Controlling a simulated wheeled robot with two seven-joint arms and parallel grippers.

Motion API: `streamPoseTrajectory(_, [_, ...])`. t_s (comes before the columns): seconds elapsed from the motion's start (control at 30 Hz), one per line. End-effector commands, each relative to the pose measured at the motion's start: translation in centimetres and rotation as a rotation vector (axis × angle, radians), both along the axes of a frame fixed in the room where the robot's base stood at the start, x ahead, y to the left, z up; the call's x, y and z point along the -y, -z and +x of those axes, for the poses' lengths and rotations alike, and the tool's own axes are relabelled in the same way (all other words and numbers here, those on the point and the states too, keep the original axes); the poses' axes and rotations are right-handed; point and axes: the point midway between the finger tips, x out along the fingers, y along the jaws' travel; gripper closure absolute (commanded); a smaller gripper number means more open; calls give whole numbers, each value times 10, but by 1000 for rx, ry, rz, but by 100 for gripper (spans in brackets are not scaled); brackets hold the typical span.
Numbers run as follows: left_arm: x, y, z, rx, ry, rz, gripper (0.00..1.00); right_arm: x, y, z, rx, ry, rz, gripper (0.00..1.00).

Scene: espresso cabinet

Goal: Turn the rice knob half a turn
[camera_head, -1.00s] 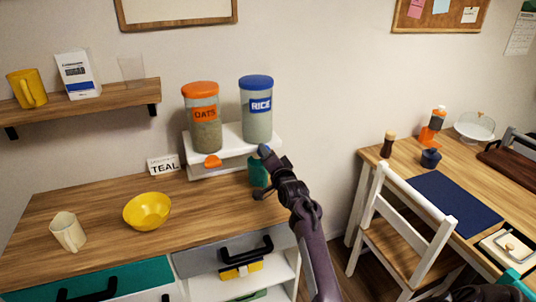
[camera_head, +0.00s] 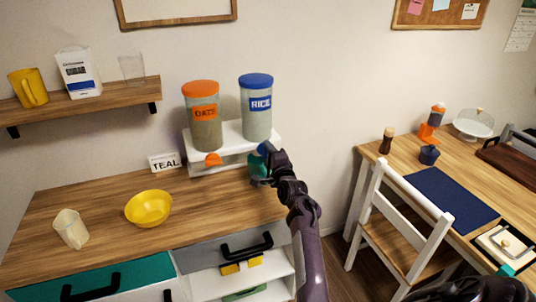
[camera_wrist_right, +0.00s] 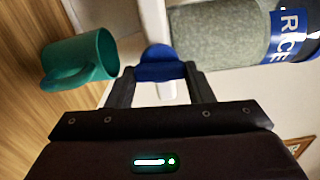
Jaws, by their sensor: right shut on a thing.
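The rice dispenser (camera_head: 257,122) is a clear canister with a blue lid and a blue RICE label, on a white stand (camera_head: 232,134) at the back of the counter. Its blue knob (camera_head: 264,148) is on the stand's front; it also shows in the right wrist view (camera_wrist_right: 160,66). My right gripper (camera_head: 267,156) is shut on this knob, with one finger at each side in the wrist view (camera_wrist_right: 160,78). A teal mug (camera_head: 257,168) is below the knob, partly hidden by the gripper. My left gripper is not in view.
The oats dispenser (camera_head: 204,118) with its orange knob (camera_head: 213,160) stands to the left. A grey drawer (camera_head: 225,251) lies below. A chair (camera_head: 410,225) and desk stand right.

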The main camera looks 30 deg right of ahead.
Motion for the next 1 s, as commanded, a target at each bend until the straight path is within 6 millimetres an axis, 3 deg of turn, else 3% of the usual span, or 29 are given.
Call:
streamPoseTrajectory(0.4, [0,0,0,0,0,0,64,0,1,0,1,1,7,76])
streamPoseTrajectory(0.43, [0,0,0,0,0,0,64,0,1,0,1,1,7,50])
streamPoseTrajectory(0.6, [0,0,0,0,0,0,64,0,1,0,0,1,6,31])
streamPoseTrajectory(0.87, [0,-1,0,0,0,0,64,0,0,-1,0,0,6,31])
streamPoseTrajectory(1.0, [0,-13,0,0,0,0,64,-2,-3,-10,-1,1,6,31])
